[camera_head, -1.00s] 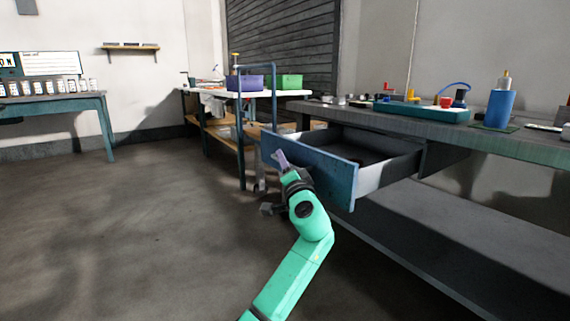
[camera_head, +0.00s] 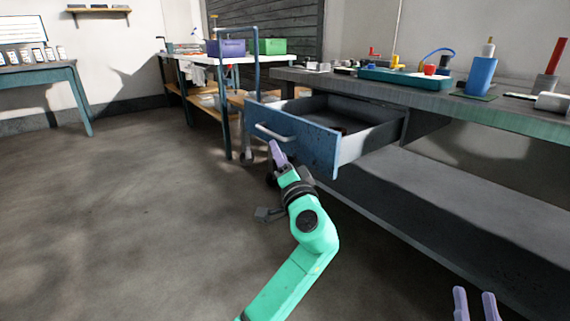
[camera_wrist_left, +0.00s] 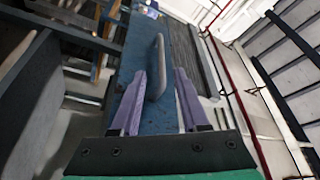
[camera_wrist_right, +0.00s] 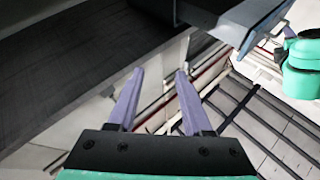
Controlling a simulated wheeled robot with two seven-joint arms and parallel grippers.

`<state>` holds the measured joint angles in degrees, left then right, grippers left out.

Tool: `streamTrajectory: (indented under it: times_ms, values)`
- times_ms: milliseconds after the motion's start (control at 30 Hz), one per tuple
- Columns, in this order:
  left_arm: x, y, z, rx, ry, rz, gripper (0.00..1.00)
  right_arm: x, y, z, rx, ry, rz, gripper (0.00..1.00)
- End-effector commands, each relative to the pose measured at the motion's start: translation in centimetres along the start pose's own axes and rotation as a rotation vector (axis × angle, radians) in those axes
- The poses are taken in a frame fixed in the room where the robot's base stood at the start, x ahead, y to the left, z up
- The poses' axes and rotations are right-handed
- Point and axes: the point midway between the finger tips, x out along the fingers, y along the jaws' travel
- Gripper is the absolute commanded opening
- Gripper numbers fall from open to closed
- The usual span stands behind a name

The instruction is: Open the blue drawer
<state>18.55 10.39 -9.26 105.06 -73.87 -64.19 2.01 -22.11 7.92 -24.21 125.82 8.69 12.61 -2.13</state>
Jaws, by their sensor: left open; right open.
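The blue drawer (camera_head: 306,138) stands pulled out of the workbench, and its dark inside shows from above. Its pale bar handle (camera_head: 272,133) is on the front panel. My left gripper (camera_head: 275,150) is open just below and in front of the handle. In the left wrist view the handle (camera_wrist_left: 156,72) appears between and just beyond the spread fingertips (camera_wrist_left: 159,73), with the blue front behind it; contact cannot be told. My right gripper (camera_head: 475,300) is open and empty at the bottom right, apart from the drawer; its spread fingers also show in the right wrist view (camera_wrist_right: 160,73).
The grey workbench (camera_head: 440,98) carries a teal tray (camera_head: 405,79) and a blue holder (camera_head: 481,75). A lower shelf (camera_head: 440,185) runs below. A cart with a purple bin (camera_head: 226,48) and a green bin (camera_head: 273,46) stands behind the drawer. The floor at left is clear.

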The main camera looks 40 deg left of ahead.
Motion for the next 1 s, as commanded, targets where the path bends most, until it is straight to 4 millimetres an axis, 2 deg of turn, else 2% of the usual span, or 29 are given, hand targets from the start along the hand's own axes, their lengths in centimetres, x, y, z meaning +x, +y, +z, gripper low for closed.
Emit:
streamTrajectory:
  times_ms: [133,300,833,933,967,1000]
  values:
    - [-2.5,0.0,0.0,-0.001,0.000,0.004,0.45,-1.8,0.0,3.2,0.028,-0.108,0.015,0.50]
    - [-4.1,-0.1,0.0,-0.001,-0.001,0.001,0.45,-3.0,0.0,5.1,0.044,-0.169,0.023,0.50]
    - [-4.2,0.0,0.0,-0.001,0.000,0.003,0.45,-3.1,0.0,5.3,0.046,-0.174,0.024,0.50]
    - [-4.5,1.8,-0.1,0.007,0.031,0.072,0.45,-3.4,-0.1,5.6,0.051,-0.199,0.027,0.50]
    - [-4.8,3.1,-0.1,0.009,0.051,0.120,0.45,-3.6,-0.2,5.9,0.055,-0.216,0.028,0.50]
    - [-5.4,5.4,-0.1,0.010,0.087,0.207,0.45,-4.0,-0.3,6.3,0.061,-0.245,0.031,0.50]
